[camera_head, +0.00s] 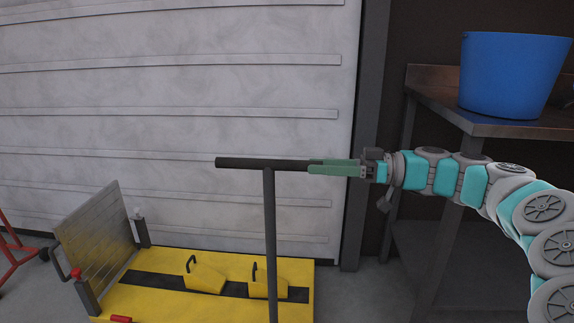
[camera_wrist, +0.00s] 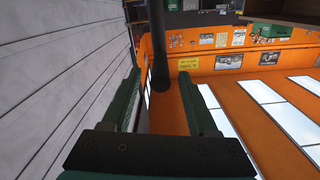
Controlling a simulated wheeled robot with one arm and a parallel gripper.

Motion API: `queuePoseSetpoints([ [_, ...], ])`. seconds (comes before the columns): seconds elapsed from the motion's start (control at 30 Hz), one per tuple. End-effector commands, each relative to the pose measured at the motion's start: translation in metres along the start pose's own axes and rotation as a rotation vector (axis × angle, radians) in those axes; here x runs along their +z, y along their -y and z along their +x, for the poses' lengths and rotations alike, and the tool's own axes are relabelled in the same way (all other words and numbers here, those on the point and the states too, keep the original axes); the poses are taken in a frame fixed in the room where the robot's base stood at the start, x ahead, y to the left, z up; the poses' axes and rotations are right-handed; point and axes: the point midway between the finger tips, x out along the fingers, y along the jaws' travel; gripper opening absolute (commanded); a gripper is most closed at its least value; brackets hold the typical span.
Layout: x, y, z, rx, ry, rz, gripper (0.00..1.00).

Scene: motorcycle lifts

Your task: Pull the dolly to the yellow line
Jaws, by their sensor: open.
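The dark T-shaped handle has a level crossbar (camera_head: 250,163) on an upright post (camera_head: 270,240); the post runs out of the bottom of the head view. I cannot see what it stands on, so the dolly's base is hidden. My gripper (camera_head: 312,167), with green fingers, is at the crossbar's right end, in line with it. In the wrist view, my gripper (camera_wrist: 166,84) is open, and the bar (camera_wrist: 159,70) shows between the spread fingers. I cannot tell whether they touch it. No yellow floor line is visible.
A yellow lift platform (camera_head: 210,306) with a black stripe, yellow wedges and an upright metal plate (camera_head: 97,235) lies low by the pale wall. A workbench (camera_head: 500,128) with a blue bucket (camera_head: 512,75) stands right. A red frame (camera_head: 15,250) is far left.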

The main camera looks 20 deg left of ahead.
Motion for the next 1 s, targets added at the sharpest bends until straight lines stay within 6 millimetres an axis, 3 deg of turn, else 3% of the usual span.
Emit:
queuePoseSetpoints([
  [0.4, 0.0, 0.001, 0.059, -0.001, 0.001, 0.001, 0.59],
  [0.7, 0.0, 0.0, 0.064, 0.001, 0.001, 0.001, 0.59],
  [1.0, 0.0, 0.0, 0.064, 0.0, 0.001, 0.002, 0.27],
])
